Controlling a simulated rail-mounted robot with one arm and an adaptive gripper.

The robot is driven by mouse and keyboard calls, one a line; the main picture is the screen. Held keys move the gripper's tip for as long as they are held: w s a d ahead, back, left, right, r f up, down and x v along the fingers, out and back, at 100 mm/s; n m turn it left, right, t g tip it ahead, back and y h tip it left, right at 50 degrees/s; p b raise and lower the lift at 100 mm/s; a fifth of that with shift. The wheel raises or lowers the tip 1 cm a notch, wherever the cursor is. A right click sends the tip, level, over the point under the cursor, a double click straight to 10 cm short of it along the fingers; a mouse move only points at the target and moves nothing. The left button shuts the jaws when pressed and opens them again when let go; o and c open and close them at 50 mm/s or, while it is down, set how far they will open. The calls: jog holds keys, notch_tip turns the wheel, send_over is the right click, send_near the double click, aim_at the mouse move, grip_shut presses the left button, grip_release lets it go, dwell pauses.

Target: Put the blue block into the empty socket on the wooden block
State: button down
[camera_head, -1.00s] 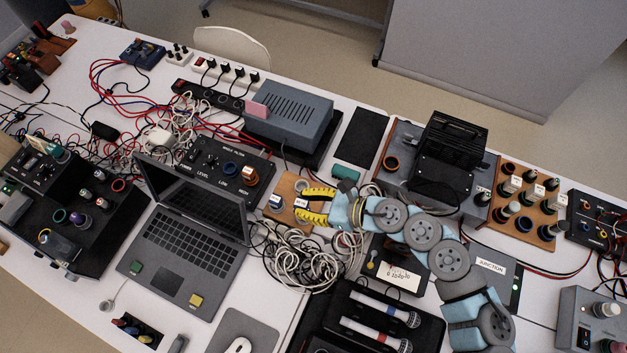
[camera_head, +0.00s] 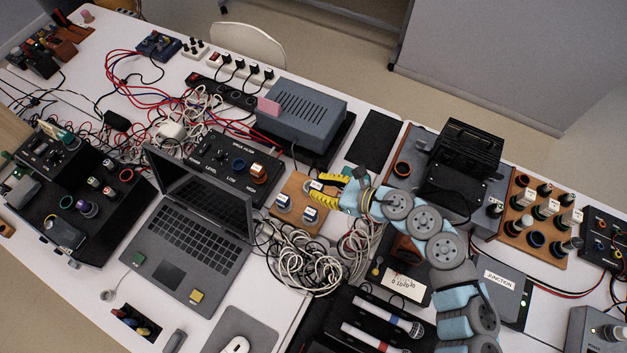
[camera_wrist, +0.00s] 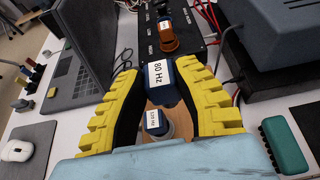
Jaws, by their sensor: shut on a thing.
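My gripper (camera_head: 319,187) has yellow fingers and is shut on a blue block (camera_wrist: 183,82) with a white label reading 80 Hz. In the wrist view the block sits between the fingertips of my gripper (camera_wrist: 157,76). The wooden block (camera_head: 294,184) lies under and beside the fingertips, right of the black panel. Two labelled pieces stand on it, a left one (camera_head: 283,203) and a front one (camera_head: 310,215); the front one also shows in the wrist view (camera_wrist: 155,124). The fingers and held block hide part of the wood. I cannot tell whether the held block touches it.
A black panel (camera_head: 215,170) with an orange knob (camera_head: 259,173) stands left of the wooden block. A laptop (camera_head: 190,250) is in front of it. Tangled white cables (camera_head: 300,268) lie in front of the wooden block. A grey box (camera_head: 300,120) stands behind, and a green piece (camera_wrist: 287,145) lies at the right.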

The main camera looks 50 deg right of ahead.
jog(key=w+d+f, duration=0.2)
jog(key=w+f, duration=0.1)
jog(key=w+d+f, duration=0.1)
jog(key=w+f, duration=0.1)
jog(key=shift+w+d+f, duration=0.2)
jog(key=shift+f, duration=0.4)
jog(key=shift+w+f, duration=0.15)
jog(key=shift+f, duration=1.55)
jog(key=shift+f+b, duration=0.4)
jog(key=shift+b, duration=0.4)
jog(key=c, duration=0.9)
grip_release()
jog(key=shift+r, duration=0.15)
